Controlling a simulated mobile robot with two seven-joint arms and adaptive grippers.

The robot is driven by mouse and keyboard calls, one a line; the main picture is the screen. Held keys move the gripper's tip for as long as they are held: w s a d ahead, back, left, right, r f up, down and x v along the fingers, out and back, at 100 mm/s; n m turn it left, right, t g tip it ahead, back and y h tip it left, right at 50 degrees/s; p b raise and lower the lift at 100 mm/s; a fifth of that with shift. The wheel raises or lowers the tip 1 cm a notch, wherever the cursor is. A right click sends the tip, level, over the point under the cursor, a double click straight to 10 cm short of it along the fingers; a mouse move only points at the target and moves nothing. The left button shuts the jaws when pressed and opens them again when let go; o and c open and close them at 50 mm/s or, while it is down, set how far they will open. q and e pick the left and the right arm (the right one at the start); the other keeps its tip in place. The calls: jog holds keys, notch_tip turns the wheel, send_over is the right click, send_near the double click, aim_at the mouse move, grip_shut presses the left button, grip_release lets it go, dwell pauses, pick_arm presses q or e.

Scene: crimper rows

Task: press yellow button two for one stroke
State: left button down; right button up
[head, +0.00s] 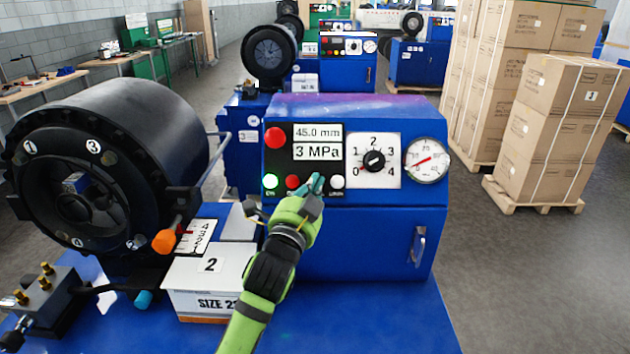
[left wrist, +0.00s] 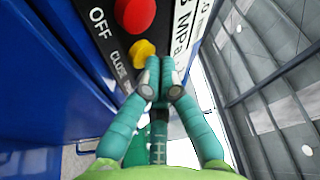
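My left gripper (head: 315,186) reaches up to the control panel (head: 304,133) of the blue machine, with its fingers together and nothing visible between them. In the left wrist view, a yellow button (left wrist: 142,52) sits just beyond the gripper's fingertips (left wrist: 161,66), next to a red button (left wrist: 134,14). The fingertips are very close to the yellow button; I cannot tell whether they touch it. In the head view the gripper hides the yellow button. My right gripper is not in view.
Above the row are a large red button (head: 275,138) and displays reading 45.0 mm and 3 MPa. A dial (head: 374,160) and gauge (head: 427,160) are to the right. A black crimper head (head: 110,165) and white box (head: 208,287) marked 2 stand left.

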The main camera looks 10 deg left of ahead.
pick_arm(q)
jog(key=shift+s+d+r+p, duration=0.1)
jog(key=shift+s+r+p, duration=0.35)
jog(key=shift+s, duration=0.2)
jog(key=s+r+p, duration=0.1)
jog(key=s+p, duration=0.1)
jog(key=s+r+p, duration=0.1)
jog(key=s+p, duration=0.1)
jog(key=shift+d+r, duration=0.3)
jog(key=shift+d, duration=0.1)
dwell(0.8)
